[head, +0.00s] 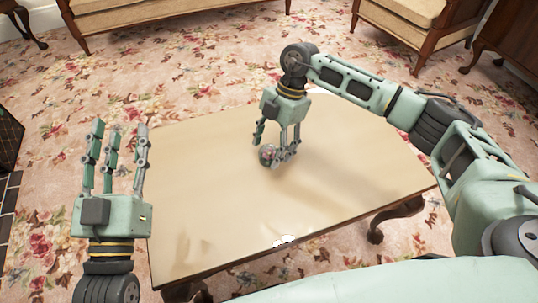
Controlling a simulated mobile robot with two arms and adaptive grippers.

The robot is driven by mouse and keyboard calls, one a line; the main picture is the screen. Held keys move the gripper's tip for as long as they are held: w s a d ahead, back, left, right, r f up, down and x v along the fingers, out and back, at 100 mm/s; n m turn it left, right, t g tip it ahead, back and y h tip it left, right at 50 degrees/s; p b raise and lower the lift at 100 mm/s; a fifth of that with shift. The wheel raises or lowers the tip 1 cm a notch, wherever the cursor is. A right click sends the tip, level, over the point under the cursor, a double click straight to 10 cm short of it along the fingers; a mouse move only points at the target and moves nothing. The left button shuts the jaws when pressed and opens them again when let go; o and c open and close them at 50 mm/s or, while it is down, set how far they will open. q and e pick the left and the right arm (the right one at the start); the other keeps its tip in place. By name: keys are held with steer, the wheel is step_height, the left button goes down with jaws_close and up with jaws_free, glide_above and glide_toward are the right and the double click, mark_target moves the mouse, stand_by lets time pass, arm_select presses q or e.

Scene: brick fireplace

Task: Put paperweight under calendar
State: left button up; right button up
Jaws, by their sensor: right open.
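A small round glassy paperweight (266,154) with dark and coloured patches sits on the wooden table, near its middle. My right gripper (277,157) points down over the table with its fingers around or beside the paperweight. Its fingers are open, and they partly hide the paperweight. My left gripper (118,130) is off the table's left side, fingers pointing up, spread and empty. I cannot make out a calendar. A small white irregular patch (285,241) shows at the table's front edge, too unclear to name.
The low wooden table (205,200) has a mostly bare, glossy top and curved legs. A sofa (150,14) and an armchair (415,25) stand at the back on the floral carpet (50,180). A dark fireplace edge (10,140) is at the far left.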

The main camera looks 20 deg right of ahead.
mark_target(266, 148)
steer(key=c, duration=1.4)
arm_select(q)
steer(key=shift+r, duration=0.1)
arm_select(e)
steer(key=shift+c, duration=1)
steer(key=shift+r, duration=0.1)
